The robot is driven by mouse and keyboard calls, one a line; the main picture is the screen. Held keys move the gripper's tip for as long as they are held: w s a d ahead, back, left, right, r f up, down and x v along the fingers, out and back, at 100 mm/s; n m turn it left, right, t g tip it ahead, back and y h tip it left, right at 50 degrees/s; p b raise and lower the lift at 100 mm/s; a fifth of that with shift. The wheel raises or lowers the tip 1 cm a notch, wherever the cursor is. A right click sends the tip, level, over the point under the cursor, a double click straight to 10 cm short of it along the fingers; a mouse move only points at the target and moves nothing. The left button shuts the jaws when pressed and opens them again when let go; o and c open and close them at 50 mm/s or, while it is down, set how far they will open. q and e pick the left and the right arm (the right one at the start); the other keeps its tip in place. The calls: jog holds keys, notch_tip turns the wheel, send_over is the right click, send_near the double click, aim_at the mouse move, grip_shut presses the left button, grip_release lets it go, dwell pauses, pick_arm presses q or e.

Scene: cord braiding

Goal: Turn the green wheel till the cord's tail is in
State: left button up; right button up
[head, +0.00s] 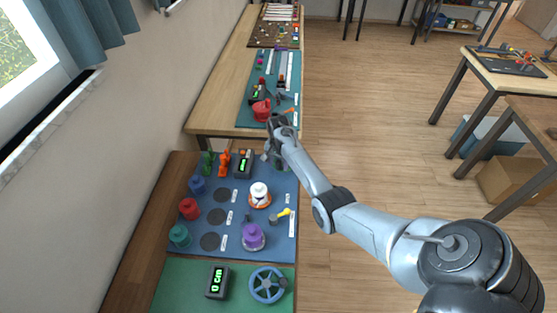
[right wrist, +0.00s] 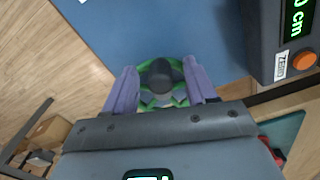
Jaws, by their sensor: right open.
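A green wheel (right wrist: 148,103) shows in the right wrist view, with a dark round knob (right wrist: 160,77) in front of its middle. My right gripper (right wrist: 161,88) is open, with one purple finger on each side of the wheel and knob. I cannot tell whether the fingers touch them. In the head view the right gripper (head: 271,157) is over the far right corner of the blue mat (head: 228,240), and it and my arm mostly hide the wheel. A dark counter box (head: 243,163) stands to its left. I cannot make out the cord's tail. My left gripper is not in view.
On the blue mat are purple (head: 253,237), white (head: 259,194), red (head: 189,208) and other coloured spools, plus small green and orange figures. Nearer, a green mat (head: 190,295) carries a blue wheel (head: 267,285) and another counter box (head: 217,282).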

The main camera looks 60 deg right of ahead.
grip_shut()
dwell(0.6)
dwell(0.6)
